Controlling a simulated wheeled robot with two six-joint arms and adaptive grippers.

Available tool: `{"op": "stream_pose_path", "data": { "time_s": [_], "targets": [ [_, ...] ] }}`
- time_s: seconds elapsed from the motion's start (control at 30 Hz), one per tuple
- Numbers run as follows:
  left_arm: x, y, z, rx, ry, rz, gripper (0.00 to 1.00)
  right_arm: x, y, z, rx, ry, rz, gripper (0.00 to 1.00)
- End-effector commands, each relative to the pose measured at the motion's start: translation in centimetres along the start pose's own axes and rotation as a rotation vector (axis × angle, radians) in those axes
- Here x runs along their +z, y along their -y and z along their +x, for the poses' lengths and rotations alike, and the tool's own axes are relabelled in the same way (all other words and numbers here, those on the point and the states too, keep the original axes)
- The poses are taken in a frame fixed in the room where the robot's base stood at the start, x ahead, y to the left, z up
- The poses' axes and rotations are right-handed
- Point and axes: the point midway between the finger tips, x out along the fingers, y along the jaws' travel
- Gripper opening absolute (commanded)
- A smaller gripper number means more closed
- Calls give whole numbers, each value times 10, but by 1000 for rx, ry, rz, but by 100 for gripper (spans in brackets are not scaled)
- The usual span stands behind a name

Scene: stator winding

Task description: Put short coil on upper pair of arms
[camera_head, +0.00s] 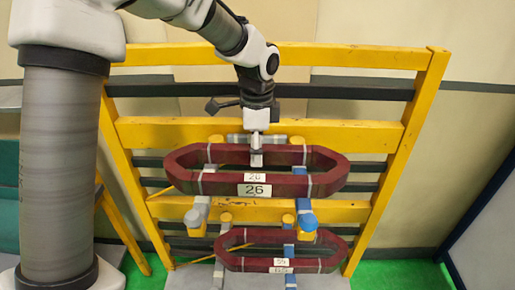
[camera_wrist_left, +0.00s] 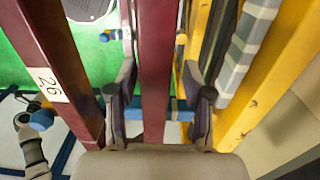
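My left gripper (camera_head: 256,158) points down at the middle of the coil's back bar. In the left wrist view, the open fingers (camera_wrist_left: 160,95) straddle that bar (camera_wrist_left: 154,50) with narrow gaps on both sides. The labelled front bar (camera_wrist_left: 70,75) is at the left. My right gripper is out of view.
A second dark red coil (camera_head: 236,259) is on the lower pair of arms. The yellow frame (camera_head: 392,180) with dark crossbars stands close behind the coils, and the floor is green (camera_head: 420,272). Space to the right of the frame is free.

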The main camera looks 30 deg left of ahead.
Motion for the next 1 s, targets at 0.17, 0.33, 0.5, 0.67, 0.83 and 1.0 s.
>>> {"op": "stream_pose_path", "data": {
  "time_s": [0.17,0.33,0.5,0.67,0.83,1.0],
  "targets": [
    [0,0,-1,0,0,0,53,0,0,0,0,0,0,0],
    [0,0,-6,-2,-1,0,53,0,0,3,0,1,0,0],
    [-1,1,-36,-7,-3,0,53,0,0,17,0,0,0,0],
    [0,1,-79,-6,-3,0,53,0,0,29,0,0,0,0],
    [0,0,-112,-2,-1,0,53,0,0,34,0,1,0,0],
    [0,0,-122,0,0,0,53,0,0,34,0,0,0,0]
  ]
}}
